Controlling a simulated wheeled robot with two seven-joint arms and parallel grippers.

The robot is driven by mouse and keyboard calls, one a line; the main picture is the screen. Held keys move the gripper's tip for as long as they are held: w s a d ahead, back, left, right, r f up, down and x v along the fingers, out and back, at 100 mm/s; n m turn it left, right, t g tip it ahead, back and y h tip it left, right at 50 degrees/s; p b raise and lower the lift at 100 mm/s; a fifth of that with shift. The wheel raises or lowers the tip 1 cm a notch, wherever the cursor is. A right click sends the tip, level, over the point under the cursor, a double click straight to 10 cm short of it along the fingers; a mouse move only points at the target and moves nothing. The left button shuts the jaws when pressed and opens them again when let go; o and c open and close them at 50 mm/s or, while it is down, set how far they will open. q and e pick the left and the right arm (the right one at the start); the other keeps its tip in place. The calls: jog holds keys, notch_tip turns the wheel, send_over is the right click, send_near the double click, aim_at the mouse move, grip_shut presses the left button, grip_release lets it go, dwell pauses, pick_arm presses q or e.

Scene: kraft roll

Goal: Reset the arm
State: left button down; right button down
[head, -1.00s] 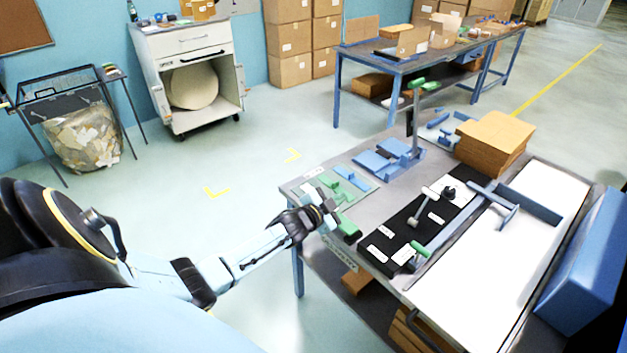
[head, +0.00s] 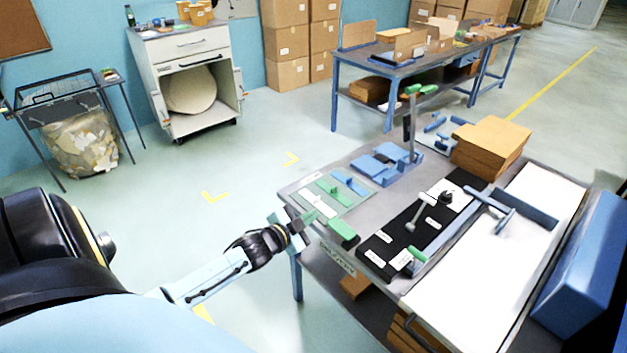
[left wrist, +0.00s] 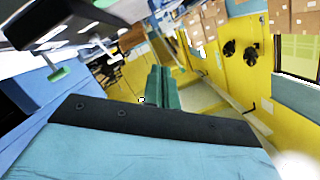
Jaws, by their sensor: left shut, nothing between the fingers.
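My left arm comes in from the left in the head view. Its gripper (head: 304,223) is just off the near left corner of the workbench (head: 352,150). The gripper is shut and empty. In the left wrist view the closed green fingers (left wrist: 162,88) stand together in the middle, with nothing held between them. My right gripper is not in view.
The bench carries a green-handled press (head: 409,125), a black mat (head: 397,240), a stack of brown sheets (head: 491,146) and a white board (head: 490,270). Left of the bench is open floor.

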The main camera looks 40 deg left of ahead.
pick_arm(q)
jog(key=s+d+f+n+g+b, duration=0.1)
jog(key=s+d+f+g, duration=0.1)
jog(key=s+f, duration=0.6)
jog(key=s+d+f+n+g+b, duration=0.1)
jog(key=s+d+f+g+b, duration=0.15)
jog(key=f, duration=0.85)
jog(key=s+d+f+n+g+b, duration=0.1)
jog(key=s+f+g, duration=0.2)
jog(key=s+f, duration=0.5)
jog(key=s+d+f+n+g+b, duration=0.1)
jog(key=s+d+f+g, duration=0.2)
jog(key=s+f, duration=0.6)
jog(key=s+d+f+n+g+b, duration=0.1)
jog(key=s+d+f+g, duration=0.3)
jog(key=s, duration=1.2)
jog(key=d+f+b, duration=0.1)
jog(key=d+f, duration=0.3)
jog(key=f, duration=0.1)
jog(key=shift+s+d, duration=0.25)
jog(key=shift+d, duration=0.05)
jog(key=shift+f, duration=0.1)
